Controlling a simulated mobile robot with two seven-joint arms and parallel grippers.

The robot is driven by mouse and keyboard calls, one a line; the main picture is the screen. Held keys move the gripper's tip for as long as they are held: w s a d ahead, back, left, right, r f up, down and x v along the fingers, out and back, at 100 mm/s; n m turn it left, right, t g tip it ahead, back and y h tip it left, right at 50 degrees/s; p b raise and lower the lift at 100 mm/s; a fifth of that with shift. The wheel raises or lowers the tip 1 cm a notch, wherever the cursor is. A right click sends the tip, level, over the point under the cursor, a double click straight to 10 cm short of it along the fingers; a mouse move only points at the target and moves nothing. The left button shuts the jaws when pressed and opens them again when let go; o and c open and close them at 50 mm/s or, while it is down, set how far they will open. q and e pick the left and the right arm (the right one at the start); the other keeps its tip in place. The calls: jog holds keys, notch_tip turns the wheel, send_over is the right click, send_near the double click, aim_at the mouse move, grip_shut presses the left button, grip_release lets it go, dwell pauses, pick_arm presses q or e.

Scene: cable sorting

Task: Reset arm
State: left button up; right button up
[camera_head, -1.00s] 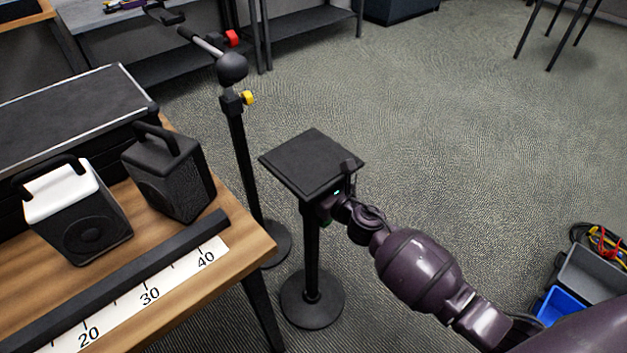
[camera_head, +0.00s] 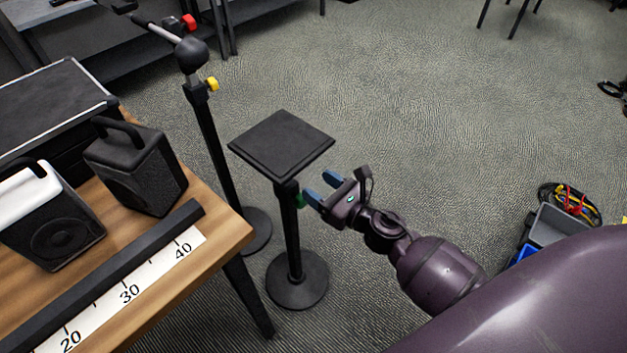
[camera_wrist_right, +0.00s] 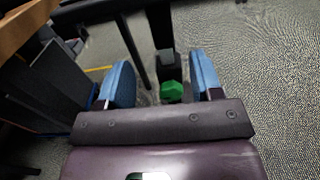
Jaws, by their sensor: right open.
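My right gripper (camera_head: 322,189) is open and empty, just right of the black stand (camera_head: 291,230) and below its square top plate (camera_head: 282,144). Its blue fingers point toward the stand's post. In the right wrist view, my right gripper (camera_wrist_right: 160,85) shows its two blue fingers spread apart. A green knob (camera_wrist_right: 171,91) on the stand's post appears between them, with no finger visibly touching it. Only a sliver of the green knob shows in the head view (camera_head: 300,200). My left gripper is out of view.
A wooden table (camera_head: 225,232) at left holds a ruler strip (camera_head: 125,292), a black speaker (camera_head: 140,170) and a white-topped speaker (camera_head: 50,220). A microphone-like stand (camera_head: 208,130) stands behind. A grey bin (camera_head: 552,225) with cables is at right.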

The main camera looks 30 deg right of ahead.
pick_arm(q)
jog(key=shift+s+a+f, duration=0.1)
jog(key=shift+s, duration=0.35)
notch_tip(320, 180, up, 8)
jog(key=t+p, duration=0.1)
jog(key=p, duration=0.8)
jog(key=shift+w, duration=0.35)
pick_arm(e)
jog(key=s+d+n+g+h, duration=0.1)
jog(key=s+n+g+h, duration=0.2)
jog(key=s+n, duration=1)
jog(key=s+d+f+n+g+h, duration=0.1)
jog(key=s+d+n+g+h, duration=0.1)
jog(key=s+n, duration=1.2)
jog(key=n+g+h, duration=0.1)
jog(key=n, duration=0.5)
jog(key=shift+d, duration=0.3)
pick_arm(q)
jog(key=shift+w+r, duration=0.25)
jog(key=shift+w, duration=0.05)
pick_arm(e)
jog(key=shift+f, duration=0.1)
